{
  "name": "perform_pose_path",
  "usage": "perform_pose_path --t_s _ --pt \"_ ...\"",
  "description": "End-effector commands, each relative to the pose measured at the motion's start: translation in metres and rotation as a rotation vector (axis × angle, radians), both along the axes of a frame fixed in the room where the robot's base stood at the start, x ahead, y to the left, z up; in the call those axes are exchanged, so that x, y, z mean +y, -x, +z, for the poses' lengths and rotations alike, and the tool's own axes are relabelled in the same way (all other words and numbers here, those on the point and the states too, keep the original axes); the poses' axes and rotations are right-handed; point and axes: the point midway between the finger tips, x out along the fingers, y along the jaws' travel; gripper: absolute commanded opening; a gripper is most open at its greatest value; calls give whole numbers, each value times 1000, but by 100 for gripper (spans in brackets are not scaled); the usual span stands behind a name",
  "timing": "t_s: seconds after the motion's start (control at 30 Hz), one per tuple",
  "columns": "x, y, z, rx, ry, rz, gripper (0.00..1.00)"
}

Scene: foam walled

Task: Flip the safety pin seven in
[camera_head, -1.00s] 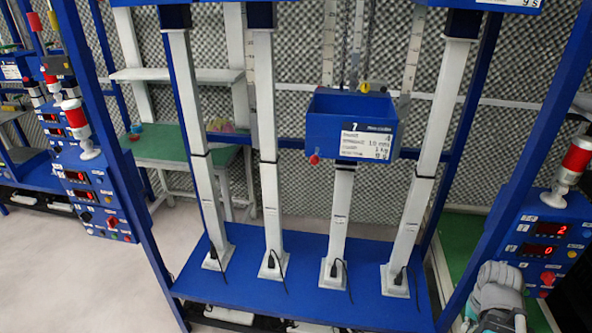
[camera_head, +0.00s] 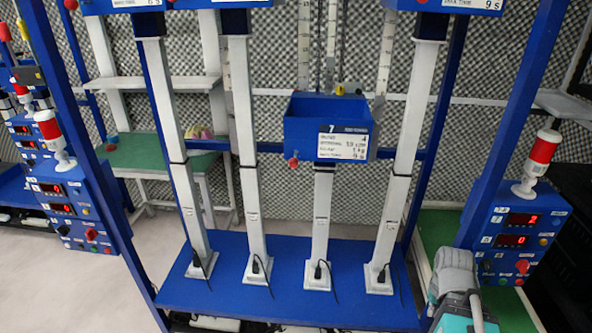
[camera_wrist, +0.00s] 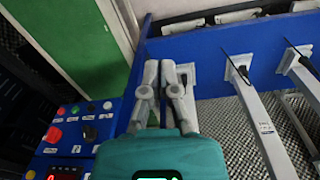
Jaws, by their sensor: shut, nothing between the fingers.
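The blue box marked 7 (camera_head: 300,131) sits on top of a white column in the head view, with a white label on its front. A small red knob (camera_head: 292,162) sticks out at its lower left edge; I cannot tell if this is the safety pin or which way it is flipped. My gripper (camera_wrist: 160,70) shows in the wrist view with its grey fingers together and nothing between them. It points down toward the blue base plate, well away from box 7. Part of my arm shows low at the right in the head view, apart from the box.
A control box (camera_head: 508,235) with red displays and a red-and-white lamp (camera_head: 542,152) stands at the right. Another control box (camera_head: 62,208) stands at the left. Several white columns rise from the blue base plate (camera_head: 235,311). Blue frame posts flank them. Pale floor is clear at the left.

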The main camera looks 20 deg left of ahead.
Motion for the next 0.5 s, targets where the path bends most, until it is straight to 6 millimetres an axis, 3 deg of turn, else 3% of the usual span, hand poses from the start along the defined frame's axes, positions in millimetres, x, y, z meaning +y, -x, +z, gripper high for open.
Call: perform_pose_path --t_s 0.1,0.27,0.5 --pt "19 -7 4 -34 54 93 0" --pt "31 -22 14 -103 182 289 0" --pt "64 -53 42 -220 456 694 0"
